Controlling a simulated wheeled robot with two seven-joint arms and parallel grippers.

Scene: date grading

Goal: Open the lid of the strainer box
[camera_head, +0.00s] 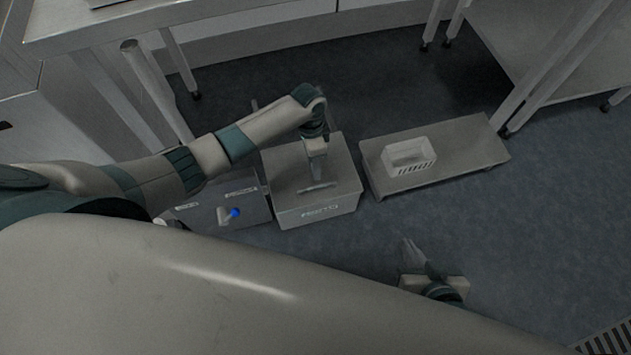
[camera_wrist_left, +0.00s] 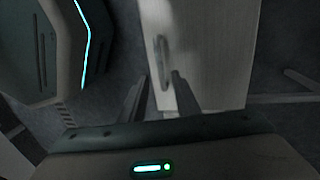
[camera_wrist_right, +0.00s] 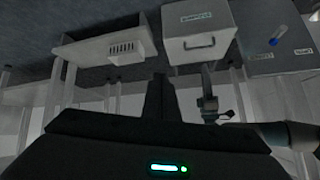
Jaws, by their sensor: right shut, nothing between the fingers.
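The strainer box (camera_head: 285,207) is a pale grey box with its lid (camera_head: 342,165) lying shut on top. A bar handle (camera_head: 316,187) stands on the lid, beside a label I cannot read clearly. In the left wrist view the handle (camera_wrist_left: 162,50) is just beyond the fingertips. My left gripper (camera_head: 315,172) points down above the handle, with its fingers apart (camera_wrist_left: 160,85) and nothing between them. The right wrist view shows the box's handle (camera_wrist_right: 200,42) too. My right gripper (camera_head: 410,247) is shut and empty, low to the right of the box.
A low bench (camera_head: 455,150) right of the box carries a white slotted basket (camera_head: 410,157). A grey labelled box (camera_head: 245,207) with a blue-ended item (camera_head: 235,212) adjoins on the left. Metal tables stand behind. The floor (camera_head: 530,220) at right is clear.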

